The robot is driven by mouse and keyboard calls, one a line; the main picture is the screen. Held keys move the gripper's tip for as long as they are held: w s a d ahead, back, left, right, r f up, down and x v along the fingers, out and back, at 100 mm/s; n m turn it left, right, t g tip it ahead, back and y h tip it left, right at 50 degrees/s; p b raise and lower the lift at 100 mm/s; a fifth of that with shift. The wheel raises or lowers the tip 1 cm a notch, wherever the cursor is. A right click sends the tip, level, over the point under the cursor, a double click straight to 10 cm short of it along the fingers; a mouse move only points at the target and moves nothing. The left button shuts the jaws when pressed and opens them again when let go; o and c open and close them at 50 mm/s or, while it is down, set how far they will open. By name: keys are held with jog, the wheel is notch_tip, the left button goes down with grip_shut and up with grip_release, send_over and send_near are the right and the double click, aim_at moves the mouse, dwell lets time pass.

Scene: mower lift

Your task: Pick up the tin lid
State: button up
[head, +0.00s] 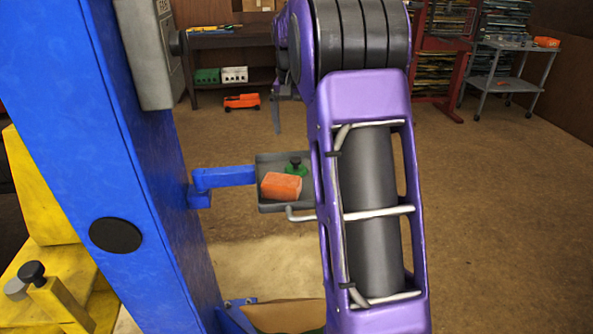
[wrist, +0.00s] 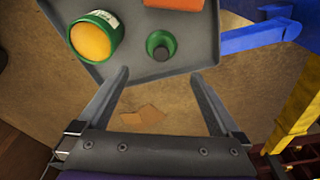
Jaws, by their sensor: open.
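The tin lid appears to be the small green round piece with a dark knob in its middle (wrist: 160,44). It lies on a grey tray (wrist: 190,50); in the head view it shows as a green piece with a black knob (head: 296,169). A green tin (wrist: 110,47) with a pale label and an orange top or filling stands to its left in the wrist view; my arm seems to hide it in the head view. My gripper (wrist: 161,76) is open and empty. Its fingertips are near the tray's edge, with the lid just beyond the gap between them.
An orange block (head: 282,186) lies on the tray beside the lid. A blue arm (head: 226,177) joins the tray to a large blue post (head: 90,130) on the left. Yellow machinery (head: 60,285) stands further left. Open brown floor (head: 490,220) lies to the right.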

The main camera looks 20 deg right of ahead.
aim_at(296, 159)
jog(key=f, duration=0.3)
jog(key=f+b, duration=0.1)
jog(key=f, duration=0.3)
jog(key=w+f, duration=0.1)
jog(key=f, duration=0.2)
jog(key=shift+w+d+f+b, duration=0.1)
jog(key=shift+d+f+b, duration=0.25)
jog(key=shift+d, duration=0.05)
jog(key=shift+c, duration=0.3)
jog(key=c, duration=1.4)
